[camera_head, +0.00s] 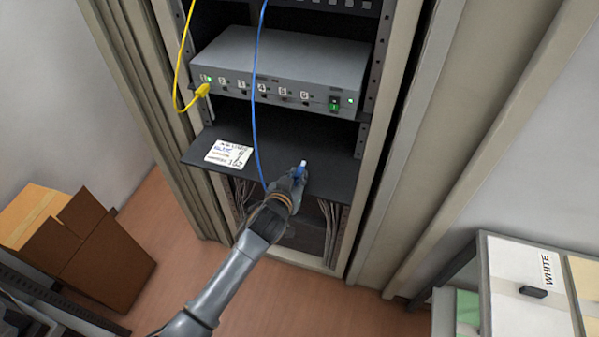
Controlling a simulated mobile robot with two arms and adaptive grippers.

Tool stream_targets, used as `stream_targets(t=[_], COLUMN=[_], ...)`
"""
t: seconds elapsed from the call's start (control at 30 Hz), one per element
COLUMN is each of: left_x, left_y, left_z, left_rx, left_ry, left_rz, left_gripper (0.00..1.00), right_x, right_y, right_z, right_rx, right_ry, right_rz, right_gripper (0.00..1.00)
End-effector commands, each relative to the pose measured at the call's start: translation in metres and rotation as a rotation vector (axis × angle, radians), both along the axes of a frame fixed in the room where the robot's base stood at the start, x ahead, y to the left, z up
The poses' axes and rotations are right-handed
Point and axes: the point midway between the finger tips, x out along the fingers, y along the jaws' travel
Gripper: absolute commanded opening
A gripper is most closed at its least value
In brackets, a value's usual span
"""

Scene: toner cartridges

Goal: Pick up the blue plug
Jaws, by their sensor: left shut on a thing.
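The blue plug (301,169) is at the tip of my left gripper (298,176), just above the black shelf (335,165) of the rack. The gripper is shut on the plug; its fingers hide part of it. A blue cable (255,130) hangs from above, passes in front of the grey switch box (300,65) and runs down behind my left gripper. My right gripper is not in view.
A yellow plug (203,90) with its cable sits in the leftmost port of the switch box. A note (228,154) lies on the shelf's left side. An open cardboard box (75,245) stands at left. A white box (525,290) is at lower right.

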Motion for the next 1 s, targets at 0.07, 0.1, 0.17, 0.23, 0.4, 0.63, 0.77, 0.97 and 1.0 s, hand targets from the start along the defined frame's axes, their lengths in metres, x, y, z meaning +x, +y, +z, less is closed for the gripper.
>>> stream_targets(t=[0.07,0.1,0.17,0.23,0.4,0.63,0.77,0.97,1.0], left_x=[0.000,0.000,0.000,0.000,0.001,-0.035,-0.063,-0.107,-0.114], left_y=[0.000,0.000,0.000,0.000,0.000,0.000,0.000,0.000,0.000], left_z=[0.000,0.000,0.001,0.004,0.024,0.071,0.093,0.113,0.116], left_rx=[0.000,0.000,0.000,-0.001,-0.002,-0.005,-0.004,-0.003,-0.003], left_ry=[0.001,0.000,0.000,0.000,-0.004,-0.004,0.000,0.001,0.001], left_rz=[0.000,0.000,0.000,0.001,0.000,-0.002,-0.002,-0.001,-0.001], left_gripper=[0.01,0.01,0.01,0.01,0.01,0.01,0.01,0.01,0.01], right_x=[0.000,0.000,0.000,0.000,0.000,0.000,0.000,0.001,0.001], right_y=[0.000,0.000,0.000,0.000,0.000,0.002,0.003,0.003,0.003], right_z=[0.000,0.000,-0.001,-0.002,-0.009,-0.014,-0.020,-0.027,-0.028], right_rx=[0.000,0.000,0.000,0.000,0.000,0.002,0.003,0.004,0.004], right_ry=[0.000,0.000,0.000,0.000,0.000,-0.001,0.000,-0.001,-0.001], right_rz=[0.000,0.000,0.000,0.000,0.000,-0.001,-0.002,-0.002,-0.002], right_gripper=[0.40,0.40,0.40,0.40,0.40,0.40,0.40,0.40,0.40])
